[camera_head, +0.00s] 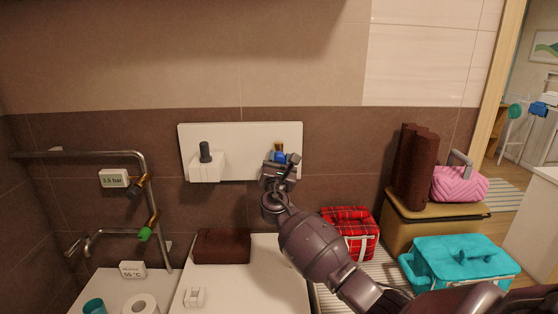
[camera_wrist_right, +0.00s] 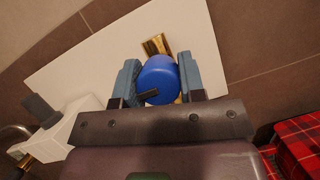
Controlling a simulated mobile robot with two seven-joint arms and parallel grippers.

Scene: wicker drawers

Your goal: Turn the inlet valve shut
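A round blue valve knob (camera_head: 280,157) with a dark pointer mark sits on a brass fitting on the white wall panel (camera_head: 236,135). My right gripper (camera_head: 279,166) is at this knob, partly covering it in the head view. In the right wrist view, the blue knob (camera_wrist_right: 160,79) lies between the two blue-grey fingers (camera_wrist_right: 160,82) and fills the space between them, with the brass fitting (camera_wrist_right: 157,45) behind it. The fingers seem to touch it on both sides. No label marks it as the inlet valve. My left gripper is not in view.
A white box with a dark knob (camera_head: 205,153) is left on the panel. Pipes (camera_head: 85,154) at the left carry a green knob (camera_head: 145,234) and a 3.5 bar sign (camera_head: 114,178). A brown bag (camera_head: 222,246) stands below; a red plaid bag (camera_head: 350,229) is right.

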